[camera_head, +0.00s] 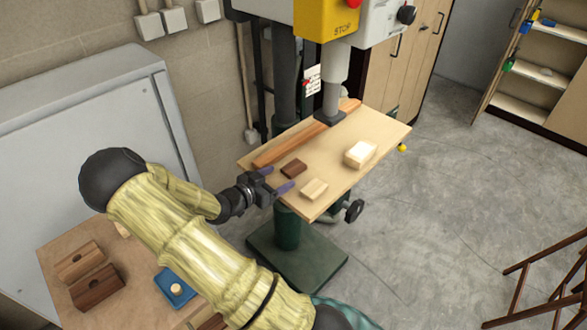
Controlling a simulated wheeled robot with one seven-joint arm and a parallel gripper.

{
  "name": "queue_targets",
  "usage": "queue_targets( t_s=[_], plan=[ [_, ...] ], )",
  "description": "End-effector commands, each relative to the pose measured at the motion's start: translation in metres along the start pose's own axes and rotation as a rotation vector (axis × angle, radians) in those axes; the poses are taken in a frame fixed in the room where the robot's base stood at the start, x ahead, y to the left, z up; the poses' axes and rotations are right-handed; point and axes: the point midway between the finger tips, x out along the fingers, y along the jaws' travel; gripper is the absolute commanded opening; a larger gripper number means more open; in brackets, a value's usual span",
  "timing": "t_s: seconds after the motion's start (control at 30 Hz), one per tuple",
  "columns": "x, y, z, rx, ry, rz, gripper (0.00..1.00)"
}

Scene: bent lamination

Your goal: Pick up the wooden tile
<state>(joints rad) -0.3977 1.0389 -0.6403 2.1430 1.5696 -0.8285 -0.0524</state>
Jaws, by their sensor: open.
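My gripper (277,179) is open, with two purplish fingers spread apart at the left edge of the drill press table (338,188). Nothing shows between the fingers. A small dark brown wooden tile (294,168) lies on the table just beyond the fingertips, up and to the right. A pale wooden tile (314,188) lies just right of the lower finger. A larger pale wooden block (360,153) lies farther right. I cannot tell which piece the task means. I cannot tell the gripper's exact height above the table.
A long reddish wooden strip (290,142) lies along the table's back, under the drill press column end. At lower left, a brown worktop (62,248) holds wooden blocks (97,287) and a blue tray (174,288). Grey floor (430,220) is free at right.

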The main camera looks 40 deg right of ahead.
Motion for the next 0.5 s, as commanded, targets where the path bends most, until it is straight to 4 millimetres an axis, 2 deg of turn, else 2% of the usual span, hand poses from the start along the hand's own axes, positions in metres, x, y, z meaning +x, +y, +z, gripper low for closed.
queue_targets(
  t_s=[0.2, 0.3, 0.5],
  plan=[
    [0.028, -0.001, -0.011, -0.001, 0.002, 0.003, 0.7],
    [0.042, -0.001, -0.009, -0.001, 0.002, 0.003, 0.7],
    [0.05, -0.002, -0.007, 0.001, 0.0, 0.001, 0.7]
  ],
)
